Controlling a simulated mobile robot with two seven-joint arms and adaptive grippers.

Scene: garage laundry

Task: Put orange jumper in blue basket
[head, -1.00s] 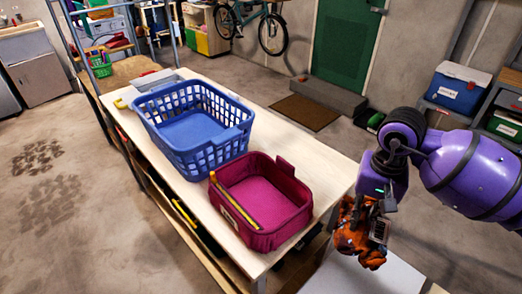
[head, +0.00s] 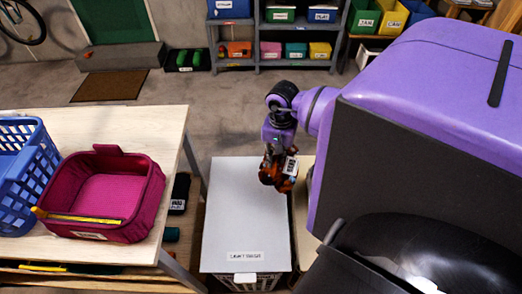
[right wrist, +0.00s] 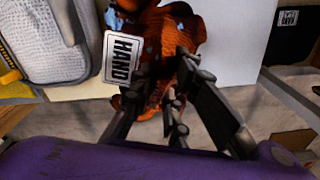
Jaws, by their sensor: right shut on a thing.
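The orange jumper (head: 268,176) is a crumpled orange-brown bundle with a white tag. It hangs from my right gripper (head: 277,158), which is shut on it, above the white hamper lid. In the right wrist view the jumper (right wrist: 154,32) lies between the fingers, and its tag reads HAND. The blue basket (head: 42,180) is a plastic lattice basket on the wooden table, cut off by the left edge of the head view. It is well to the left of the gripper, and its inside shows only partly. My left gripper is not in view.
A maroon fabric bin (head: 152,206) with a yellow pencil-like stick on its rim stands on the wooden table (head: 120,122) beside the blue basket. A white-lidded hamper (head: 236,205) stands right of the table. Grey shelves (head: 257,45) with several bins are at the back.

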